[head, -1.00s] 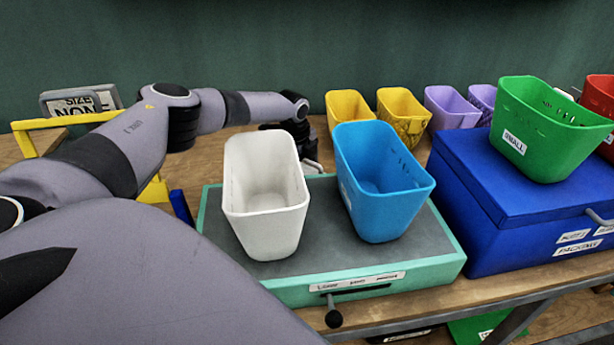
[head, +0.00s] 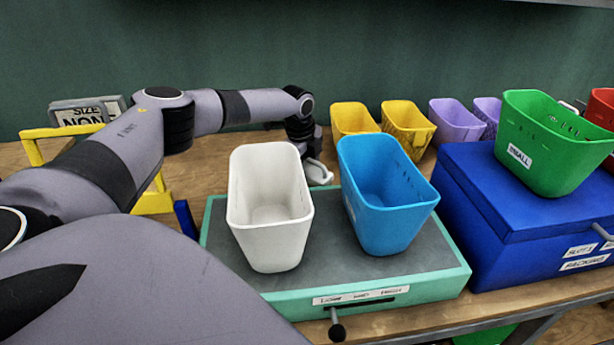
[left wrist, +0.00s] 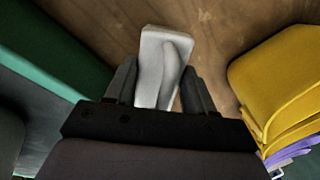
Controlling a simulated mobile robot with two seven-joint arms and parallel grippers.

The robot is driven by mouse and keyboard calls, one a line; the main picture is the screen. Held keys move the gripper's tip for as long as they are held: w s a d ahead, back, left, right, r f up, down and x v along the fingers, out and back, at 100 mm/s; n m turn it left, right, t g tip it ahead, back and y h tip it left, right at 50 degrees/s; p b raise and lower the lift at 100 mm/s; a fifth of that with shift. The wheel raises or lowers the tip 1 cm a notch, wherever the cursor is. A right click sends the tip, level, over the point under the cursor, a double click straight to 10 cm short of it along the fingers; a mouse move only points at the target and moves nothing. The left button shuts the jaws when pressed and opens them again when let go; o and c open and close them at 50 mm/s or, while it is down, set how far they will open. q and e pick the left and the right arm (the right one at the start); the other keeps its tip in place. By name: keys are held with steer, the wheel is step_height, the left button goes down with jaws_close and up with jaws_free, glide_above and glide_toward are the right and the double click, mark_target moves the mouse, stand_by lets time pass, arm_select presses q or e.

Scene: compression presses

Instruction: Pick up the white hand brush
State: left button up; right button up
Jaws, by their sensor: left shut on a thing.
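The white hand brush (left wrist: 160,62) shows in the left wrist view between the two dark fingers of my left gripper (left wrist: 158,88). The gripper is shut on it, with wooden table surface behind. In the head view, my left gripper (head: 312,160) is behind the teal-edged platform, between the white bin and the blue bin. A small white piece of the brush (head: 320,172) shows there; the rest is hidden by the gripper and the bins. My right gripper is not in view.
A white bin (head: 268,215) and a blue bin (head: 388,200) stand on the teal-edged platform (head: 335,262). Yellow bins (head: 407,127) and purple bins (head: 457,122) stand behind. A green bin (head: 553,150) sits on a blue box (head: 515,225) at right.

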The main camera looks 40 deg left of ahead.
arm_select(q)
step_height(320, 180, up, 16)
stand_by(0.4)
steer(key=shift+r, duration=0.1)
